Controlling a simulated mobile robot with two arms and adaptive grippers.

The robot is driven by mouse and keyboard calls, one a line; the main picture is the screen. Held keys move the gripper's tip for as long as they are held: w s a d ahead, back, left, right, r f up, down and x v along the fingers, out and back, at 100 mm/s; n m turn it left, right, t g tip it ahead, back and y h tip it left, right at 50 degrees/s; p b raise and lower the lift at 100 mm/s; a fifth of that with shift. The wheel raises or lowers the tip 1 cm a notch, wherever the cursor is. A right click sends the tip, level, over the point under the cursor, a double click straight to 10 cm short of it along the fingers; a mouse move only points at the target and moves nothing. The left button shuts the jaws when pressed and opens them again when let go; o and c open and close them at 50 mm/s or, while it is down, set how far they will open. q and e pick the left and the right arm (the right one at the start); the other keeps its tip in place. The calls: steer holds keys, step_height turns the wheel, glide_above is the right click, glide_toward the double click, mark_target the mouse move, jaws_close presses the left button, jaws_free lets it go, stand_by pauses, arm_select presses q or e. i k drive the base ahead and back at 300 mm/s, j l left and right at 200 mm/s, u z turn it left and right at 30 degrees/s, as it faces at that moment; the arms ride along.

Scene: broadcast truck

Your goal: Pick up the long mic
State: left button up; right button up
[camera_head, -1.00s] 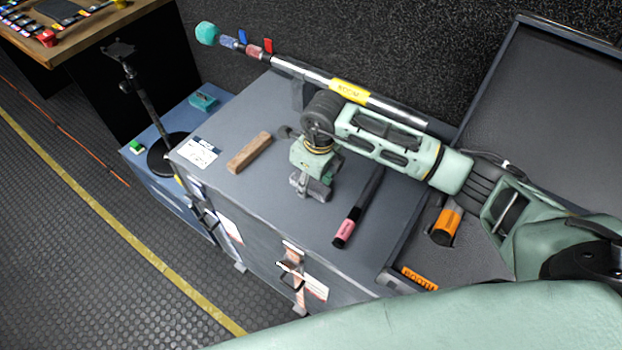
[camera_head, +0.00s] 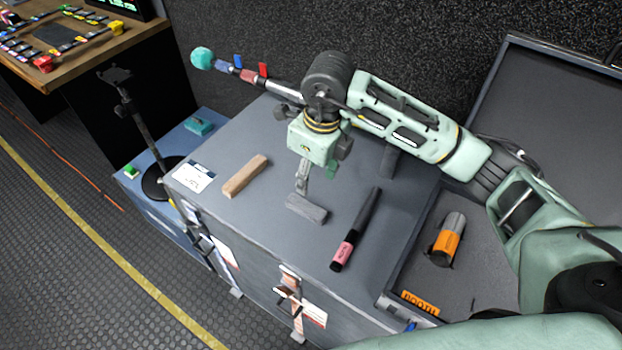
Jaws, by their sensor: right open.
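A long black mic with a pink band (camera_head: 342,252) lies on top of the grey case (camera_head: 235,210), dark end toward the back right. A long silver pole with a teal ball end (camera_head: 201,58) lies at the back; my right arm hides much of it. A short mic with an orange band (camera_head: 447,241) is in the compartment at the right. My right gripper (camera_head: 318,168) is open and points down over the case, left of and behind the pink-banded mic, apart from it. My left gripper is not in view.
The case's front left top is clear.

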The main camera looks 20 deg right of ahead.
mark_target(340, 262)
steer(key=z, duration=1)
